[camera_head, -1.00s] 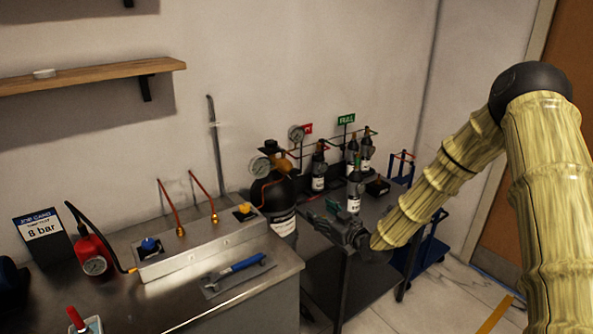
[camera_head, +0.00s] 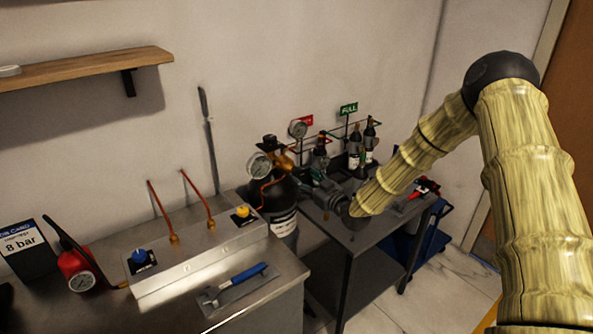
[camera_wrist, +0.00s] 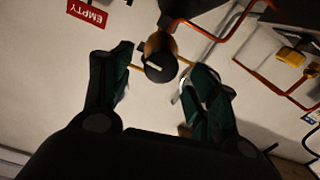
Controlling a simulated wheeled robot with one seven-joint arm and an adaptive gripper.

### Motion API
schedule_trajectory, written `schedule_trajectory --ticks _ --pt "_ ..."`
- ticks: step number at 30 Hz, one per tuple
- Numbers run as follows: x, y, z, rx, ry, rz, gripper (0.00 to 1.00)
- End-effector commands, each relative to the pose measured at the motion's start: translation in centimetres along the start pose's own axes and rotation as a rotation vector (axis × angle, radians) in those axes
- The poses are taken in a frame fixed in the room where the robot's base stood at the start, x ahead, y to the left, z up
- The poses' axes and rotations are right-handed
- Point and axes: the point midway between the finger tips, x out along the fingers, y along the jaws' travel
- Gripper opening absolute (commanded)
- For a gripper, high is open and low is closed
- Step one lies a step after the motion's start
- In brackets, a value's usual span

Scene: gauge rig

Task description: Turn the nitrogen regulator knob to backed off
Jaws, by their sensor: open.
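The nitrogen regulator (camera_head: 286,161) is a brass body with round gauges on top of a large black cylinder (camera_head: 284,222). In the wrist view its knob (camera_wrist: 160,69) is a dark round cap with a white pointer line, on a brass stem. My gripper (camera_wrist: 160,75) is open, with one dark green finger on each side of the knob. I see gaps between the fingers and the knob; I cannot tell the remaining depth. In the head view my gripper (camera_head: 308,180) is just right of the regulator, and the knob is not clearly seen.
Copper pipes and a steel panel with a blue knob (camera_head: 139,256) and a yellow knob (camera_head: 243,212) stand left of the cylinder. Several small bottles stand behind my gripper on the grey cart (camera_head: 345,243). A red EMPTY sign (camera_wrist: 87,13) is nearby.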

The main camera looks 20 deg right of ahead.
Motion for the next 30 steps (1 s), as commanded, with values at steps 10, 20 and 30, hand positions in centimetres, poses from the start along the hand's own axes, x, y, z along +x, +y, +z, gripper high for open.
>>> schedule_trajectory --ticks 10,20,30 --pt "4.5 -0.2 -0.2 -0.002 0.0 -0.003 0.59" --pt "5.4 -0.3 -0.1 0.0 0.001 -0.004 0.59" --pt "5.4 -0.3 -0.1 -0.001 0.001 -0.004 0.21"
